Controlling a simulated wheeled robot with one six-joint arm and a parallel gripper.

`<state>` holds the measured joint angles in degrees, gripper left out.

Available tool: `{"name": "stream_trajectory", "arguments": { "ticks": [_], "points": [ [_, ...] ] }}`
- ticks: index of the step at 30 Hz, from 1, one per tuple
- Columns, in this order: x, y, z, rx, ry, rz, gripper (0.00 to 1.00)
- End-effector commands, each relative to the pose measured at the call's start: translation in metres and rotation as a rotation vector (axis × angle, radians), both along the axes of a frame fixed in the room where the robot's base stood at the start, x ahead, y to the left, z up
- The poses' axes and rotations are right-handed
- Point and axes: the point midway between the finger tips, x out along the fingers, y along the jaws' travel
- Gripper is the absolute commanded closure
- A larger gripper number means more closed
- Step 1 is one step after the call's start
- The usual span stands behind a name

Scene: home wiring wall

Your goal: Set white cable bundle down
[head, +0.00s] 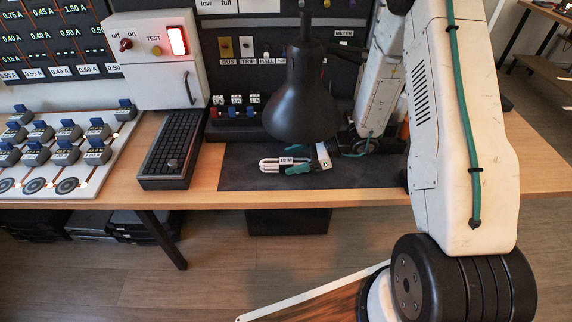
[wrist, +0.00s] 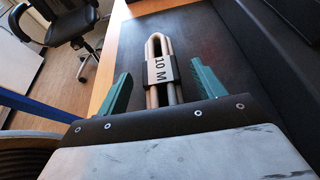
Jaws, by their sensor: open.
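The white cable bundle (head: 268,165) lies on the dark mat (head: 235,177) on the wooden table. It is a looped off-white cable with a black band and a white label marked "10 M". In the wrist view the bundle (wrist: 155,47) points away from me, its loop at the far end. My gripper (wrist: 163,84) has teal fingers standing apart, one on each side of the bundle, with visible gaps. In the head view my gripper (head: 293,160) is low over the mat. The bundle's near end is hidden by the gripper body.
A black lamp (head: 303,95) hangs just above and behind the bundle. A black keyboard-like block (head: 172,145) lies left of the mat. A white box (head: 155,60) with a lit red light stands behind it. A tray of blue-topped modules (head: 70,150) is farther left. The mat's front left is clear.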

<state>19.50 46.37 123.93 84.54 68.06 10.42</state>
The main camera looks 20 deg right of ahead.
Motion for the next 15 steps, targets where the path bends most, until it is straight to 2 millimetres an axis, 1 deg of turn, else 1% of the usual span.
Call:
{"name": "stream_trajectory", "arguments": {
  "ticks": [2, 8, 11, 12, 14, 15],
  "points": [
    [0.0010, 0.0041, -0.0024, 0.000, 0.001, 0.001, 0.32],
    [0.0015, 0.0042, -0.0024, 0.000, 0.001, -0.001, 0.32],
    [0.0014, 0.0040, -0.0023, 0.000, 0.001, 0.000, 0.57],
    [0.0014, 0.0040, -0.0023, 0.000, 0.001, 0.000, 0.68],
    [0.0014, 0.0040, -0.0023, 0.000, 0.001, 0.000, 0.85],
    [0.0014, 0.0039, -0.0023, 0.000, 0.001, 0.000, 0.86]
  ]
}}
